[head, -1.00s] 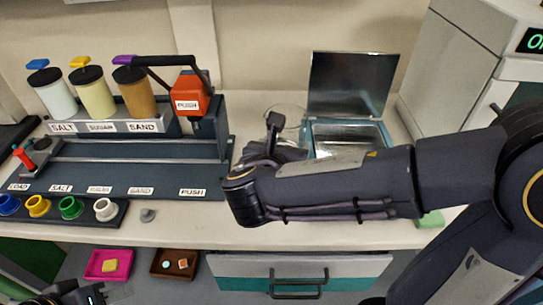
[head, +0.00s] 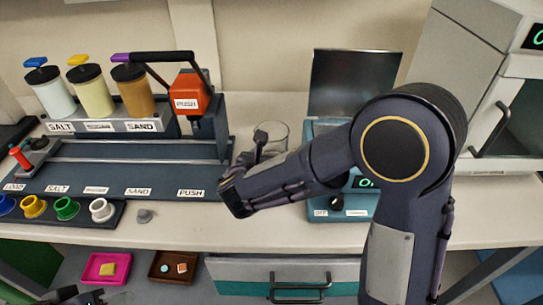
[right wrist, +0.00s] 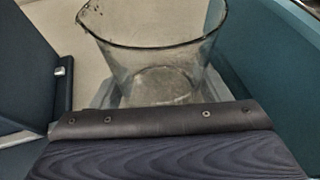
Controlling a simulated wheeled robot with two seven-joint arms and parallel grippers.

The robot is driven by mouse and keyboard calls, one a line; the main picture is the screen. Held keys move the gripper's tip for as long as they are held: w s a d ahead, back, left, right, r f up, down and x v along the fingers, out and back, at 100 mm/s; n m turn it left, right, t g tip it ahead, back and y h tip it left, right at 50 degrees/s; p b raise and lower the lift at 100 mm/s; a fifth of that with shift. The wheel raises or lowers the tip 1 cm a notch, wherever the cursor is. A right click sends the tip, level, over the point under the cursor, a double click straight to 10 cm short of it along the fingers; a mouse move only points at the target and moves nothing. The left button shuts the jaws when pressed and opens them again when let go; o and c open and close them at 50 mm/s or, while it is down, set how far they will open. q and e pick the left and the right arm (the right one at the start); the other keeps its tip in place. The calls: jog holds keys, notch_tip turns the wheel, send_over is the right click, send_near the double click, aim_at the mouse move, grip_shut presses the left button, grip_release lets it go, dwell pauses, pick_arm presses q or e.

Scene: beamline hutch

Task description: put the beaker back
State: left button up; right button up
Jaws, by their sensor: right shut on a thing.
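The clear glass beaker (head: 277,132) shows in the head view between the dispenser rack and the teal device, partly hidden by my right gripper. My right gripper (head: 262,148) is shut on the beaker. In the right wrist view the beaker (right wrist: 155,62) is upright, its spout to the upper left and its inside apparently empty. Its lower part is hidden behind the dark gripper body, and I cannot tell whether it touches the counter. My left gripper (head: 85,297) is at the bottom left edge of the head view, cut off, with its jaws unclear.
The dispenser rack (head: 140,152) with labelled jars and an orange PUSH block (head: 190,92) stands left. A teal device (head: 350,205) with a raised dark lid (head: 352,82) stands right, partly behind my arm. A grey cabinet (head: 450,75) stands far right. Coloured cups (head: 66,207) line the front left.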

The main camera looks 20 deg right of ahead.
jog(key=shift+f, duration=0.1)
jog(key=o, duration=1.1)
jog(key=shift+o, duration=0.2)
jog(key=shift+r, duration=0.2)
jog(key=v, duration=1.2)
jog(key=shift+p, duration=0.4)
